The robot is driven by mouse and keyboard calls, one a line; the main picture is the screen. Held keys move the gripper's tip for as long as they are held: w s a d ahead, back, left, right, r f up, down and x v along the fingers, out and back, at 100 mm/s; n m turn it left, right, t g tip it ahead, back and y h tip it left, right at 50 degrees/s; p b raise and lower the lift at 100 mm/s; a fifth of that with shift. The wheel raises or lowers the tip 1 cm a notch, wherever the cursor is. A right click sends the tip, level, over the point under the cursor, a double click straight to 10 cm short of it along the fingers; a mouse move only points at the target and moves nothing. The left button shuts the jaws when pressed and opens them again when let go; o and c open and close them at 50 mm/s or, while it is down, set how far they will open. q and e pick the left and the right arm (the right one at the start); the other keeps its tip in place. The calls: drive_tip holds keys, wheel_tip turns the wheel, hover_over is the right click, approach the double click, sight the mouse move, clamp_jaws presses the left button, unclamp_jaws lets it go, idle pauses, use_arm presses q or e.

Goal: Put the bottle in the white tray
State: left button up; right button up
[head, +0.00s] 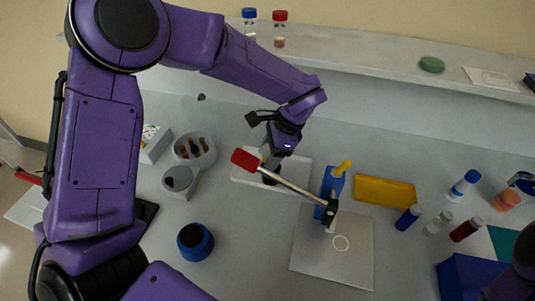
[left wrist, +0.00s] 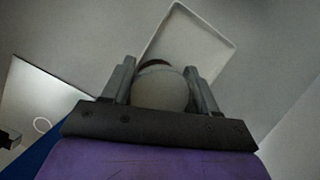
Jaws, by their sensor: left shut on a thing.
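The white tray (head: 302,172) lies flat on the grey bench in the middle of the head view. In the left wrist view its rim and bare floor (left wrist: 195,40) show beyond the fingers. My left gripper (head: 268,160) points down over the tray's left part. It is shut on the bottle (left wrist: 160,88), whose pale round top sits between the fingers with a brownish edge behind it. In the head view a dark part of the bottle (head: 270,179) shows below the fingers, partly hidden by a hammer. I cannot tell whether the bottle touches the tray.
A blue object (head: 331,188) stands right of the tray, near a yellow tray (head: 385,191). A grey plate (head: 332,262) lies nearer. Several small bottles stand right; a grey centrifuge-like device (head: 179,181) stands left.

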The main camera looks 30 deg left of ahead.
use_arm(q)
drive_tip(key=o, duration=1.4)
drive_tip(key=shift+f, duration=0.15)
drive_tip(key=shift+r+p, duration=0.4)
drive_tip(key=shift+p, duration=0.05)
drive_tip(key=shift+b+v, duration=1.35)
drive_tip(key=shift+v, duration=4.5)
